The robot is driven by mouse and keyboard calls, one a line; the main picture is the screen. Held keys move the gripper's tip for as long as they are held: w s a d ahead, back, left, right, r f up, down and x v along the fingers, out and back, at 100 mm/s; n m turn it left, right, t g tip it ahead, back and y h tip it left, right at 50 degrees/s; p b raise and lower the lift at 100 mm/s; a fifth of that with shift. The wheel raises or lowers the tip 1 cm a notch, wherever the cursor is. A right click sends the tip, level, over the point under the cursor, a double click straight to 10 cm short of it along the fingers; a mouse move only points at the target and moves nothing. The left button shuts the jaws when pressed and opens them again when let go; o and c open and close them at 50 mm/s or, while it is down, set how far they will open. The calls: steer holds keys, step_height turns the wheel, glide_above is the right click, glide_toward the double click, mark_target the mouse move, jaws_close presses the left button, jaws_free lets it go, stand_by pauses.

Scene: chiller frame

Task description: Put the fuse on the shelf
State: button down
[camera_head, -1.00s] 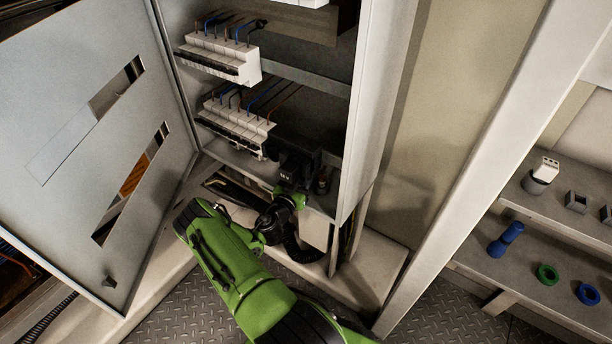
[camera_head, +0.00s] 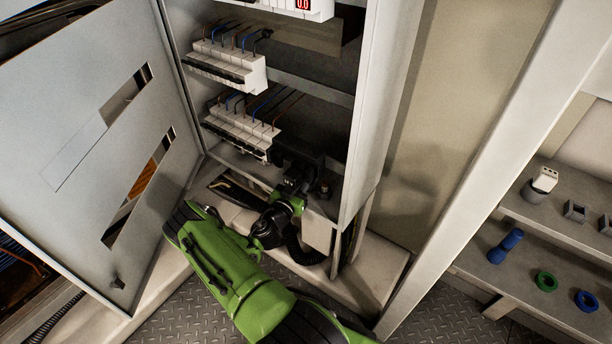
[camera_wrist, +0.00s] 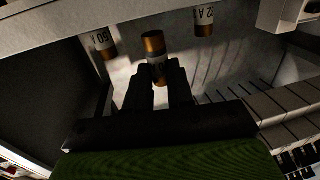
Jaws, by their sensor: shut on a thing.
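A fuse (camera_wrist: 155,57) with copper-coloured end caps and a pale label stands between the two dark fingers of my gripper (camera_wrist: 157,80) in the wrist view. The gripper is shut on it. Two more fuses flank it, one marked like 50 A (camera_wrist: 103,42) on the left and one marked 12 A (camera_wrist: 205,20) on the right. In the head view my gripper (camera_head: 298,168) is inside the open cabinet, low down, and the held fuse is hidden there. A shelf unit with an upper board (camera_head: 560,222) and a lower board (camera_head: 520,268) stands at the right.
The cabinet door (camera_head: 75,130) is open on the left. Breaker rows (camera_head: 238,130) with wires sit left of the gripper, and the cabinet's right wall (camera_head: 378,110) is close by. The shelves hold a blue dumbbell-shaped part (camera_head: 505,246), a green ring (camera_head: 546,281) and a blue ring (camera_head: 587,300).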

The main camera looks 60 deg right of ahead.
steer(key=a+p, duration=0.3)
steer(key=a, duration=1.2)
